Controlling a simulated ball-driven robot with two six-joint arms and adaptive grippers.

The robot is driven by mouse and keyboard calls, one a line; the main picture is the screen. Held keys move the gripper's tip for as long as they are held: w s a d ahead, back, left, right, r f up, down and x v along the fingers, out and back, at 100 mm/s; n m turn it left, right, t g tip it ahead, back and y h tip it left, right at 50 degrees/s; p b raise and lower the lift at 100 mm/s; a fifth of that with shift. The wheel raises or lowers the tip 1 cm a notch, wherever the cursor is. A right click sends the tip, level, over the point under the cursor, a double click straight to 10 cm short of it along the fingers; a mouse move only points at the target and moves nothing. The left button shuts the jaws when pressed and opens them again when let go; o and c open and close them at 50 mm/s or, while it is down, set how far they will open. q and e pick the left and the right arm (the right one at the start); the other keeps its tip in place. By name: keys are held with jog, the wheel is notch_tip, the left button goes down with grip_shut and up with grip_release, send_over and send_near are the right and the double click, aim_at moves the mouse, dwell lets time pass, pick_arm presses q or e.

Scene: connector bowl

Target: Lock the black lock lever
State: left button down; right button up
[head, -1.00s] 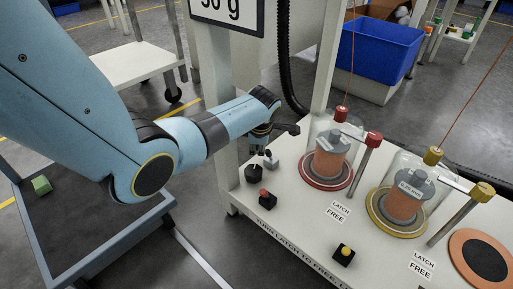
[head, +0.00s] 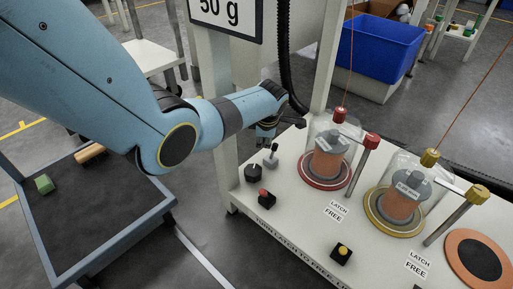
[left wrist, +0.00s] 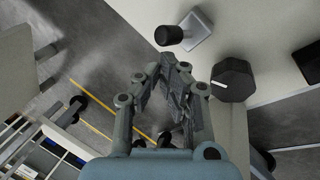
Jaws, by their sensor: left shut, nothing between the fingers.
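The black lock lever (head: 273,148) stands on a small grey base at the left end of the white table, next to a black faceted knob (head: 252,173). In the left wrist view the lever's black cylindrical grip (left wrist: 168,35) is just above and left of my fingertips, with its grey plate behind. The faceted knob (left wrist: 234,80) is to their right. My left gripper (head: 266,138) is shut and empty, close to the lever; its fingers also show in the left wrist view (left wrist: 180,68). I cannot tell whether it touches the lever. My right gripper is out of view.
A red button box (head: 266,199) and a yellow button box (head: 341,254) sit along the table's front edge. Two glass-covered weights stand on a red ring (head: 325,180) and a yellow ring (head: 395,222). A post rises beside my gripper. A dark cart (head: 100,205) is at left.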

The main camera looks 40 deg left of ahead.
pick_arm(q)
jog(key=shift+r, duration=0.1)
jog(key=shift+r+p, duration=0.65)
jog(key=shift+r, duration=0.05)
jog(key=v, duration=1.2)
jog(key=shift+a, duration=0.1)
jog(key=shift+f, duration=0.1)
